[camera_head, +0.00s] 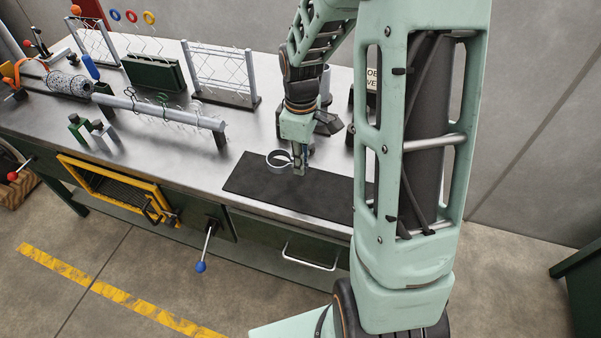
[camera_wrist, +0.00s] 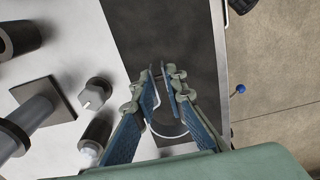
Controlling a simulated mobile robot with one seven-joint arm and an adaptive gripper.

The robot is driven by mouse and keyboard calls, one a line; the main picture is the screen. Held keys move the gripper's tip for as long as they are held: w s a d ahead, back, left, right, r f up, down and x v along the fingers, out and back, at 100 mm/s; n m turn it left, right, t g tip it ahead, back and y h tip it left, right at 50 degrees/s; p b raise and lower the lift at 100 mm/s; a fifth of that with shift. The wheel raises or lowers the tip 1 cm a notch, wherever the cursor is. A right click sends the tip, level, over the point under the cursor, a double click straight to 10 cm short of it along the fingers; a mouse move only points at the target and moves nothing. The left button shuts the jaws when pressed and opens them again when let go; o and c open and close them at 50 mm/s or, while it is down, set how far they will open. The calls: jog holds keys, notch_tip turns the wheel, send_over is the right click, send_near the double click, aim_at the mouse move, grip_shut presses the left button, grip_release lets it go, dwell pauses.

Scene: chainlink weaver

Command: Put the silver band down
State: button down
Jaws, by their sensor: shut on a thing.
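The silver band (camera_head: 279,160) is a thin open ring at the left side of my gripper (camera_head: 299,170). My gripper points down over the dark mat (camera_head: 262,186) on the metal bench and is shut on the band's wall. In the wrist view, the band (camera_wrist: 168,130) curves between the two blue-padded fingers of my gripper (camera_wrist: 165,73), and the dark mat (camera_wrist: 190,35) lies beneath. Part of the band is hidden by the fingers. I cannot tell whether the band touches the mat.
The bench (camera_head: 185,165) has bare metal left of the mat. Behind my gripper is a dark-based object (camera_head: 328,122). The bench's front edge borders the mat.

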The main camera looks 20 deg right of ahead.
aim_at(301, 177)
jog(key=shift+w+d+f+b, duration=0.25)
jog(key=shift+w+f+b, duration=0.1)
jog(key=shift+w+f, duration=0.3)
jog(key=shift+f+b, duration=1.2)
jog(key=shift+f, duration=0.5)
jog(key=shift+f, duration=0.15)
jog(key=c, duration=2)
grip_release()
jog(key=shift+o, duration=0.2)
notch_tip(301, 177, up, 12)
jog(key=shift+r+p, duration=0.2)
jog(key=shift+p, duration=0.15)
